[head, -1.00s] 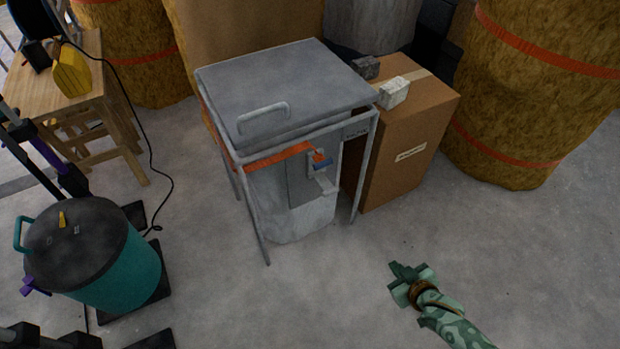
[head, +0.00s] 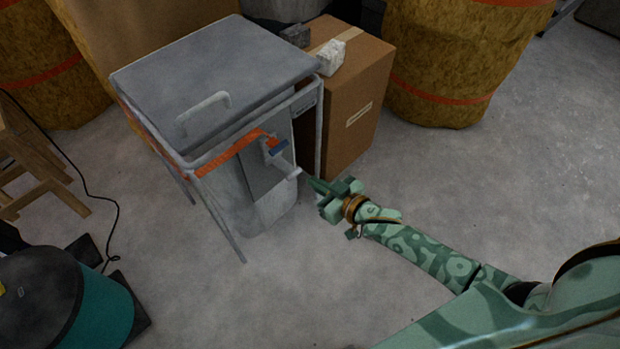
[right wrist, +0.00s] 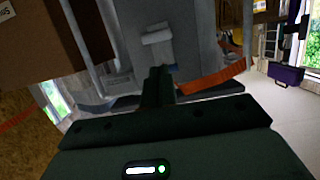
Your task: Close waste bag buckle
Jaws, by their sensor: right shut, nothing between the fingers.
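The waste bag holder is a grey frame with a flat lid (head: 215,65) and a pale grey bag (head: 275,205) below it. An orange strap (head: 225,153) runs along its front to the buckle, which has a blue part (head: 278,148) and a light grey lever (head: 286,167) sticking outward to the right. In the right wrist view, the lever (right wrist: 158,38) lies just beyond my fingers and the strap (right wrist: 212,80) is to their right. My right gripper (head: 314,185) is shut and empty, close to the lever's outer end; contact cannot be told. My left gripper is out of view.
A teal drum (head: 105,312) is at the lower left, with a black cable (head: 105,215) on the floor. The floor at right is clear.

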